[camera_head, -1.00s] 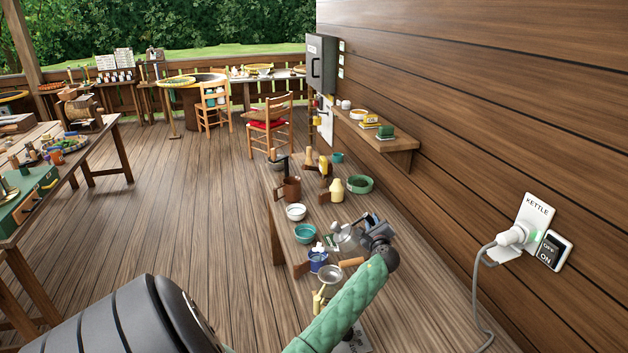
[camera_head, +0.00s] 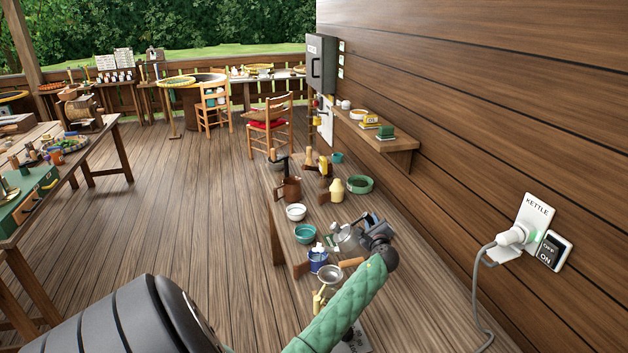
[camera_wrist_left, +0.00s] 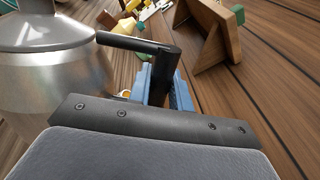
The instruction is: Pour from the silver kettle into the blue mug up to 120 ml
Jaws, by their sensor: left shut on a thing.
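The silver kettle (camera_head: 347,240) is on the right side of the low wooden bench in the head view, and its body fills the upper left of the left wrist view (camera_wrist_left: 42,75). My left gripper (camera_head: 377,230) is at the kettle's right side. In the left wrist view its blue-padded fingers (camera_wrist_left: 162,82) are shut on the kettle's black handle (camera_wrist_left: 150,47). The kettle looks about upright; I cannot tell whether it touches the bench. The blue mug (camera_head: 318,261) stands just left of and nearer than the kettle, with something white at its top. No stream shows. My right gripper is out of view.
A strainer (camera_head: 330,276) with a wooden handle is close in front of the mug. A teal bowl (camera_head: 305,234), a white bowl (camera_head: 295,212), a brown mug (camera_head: 291,189) and a yellow bottle (camera_head: 337,190) stand farther back. The wall with the kettle switch (camera_head: 548,250) is at right.

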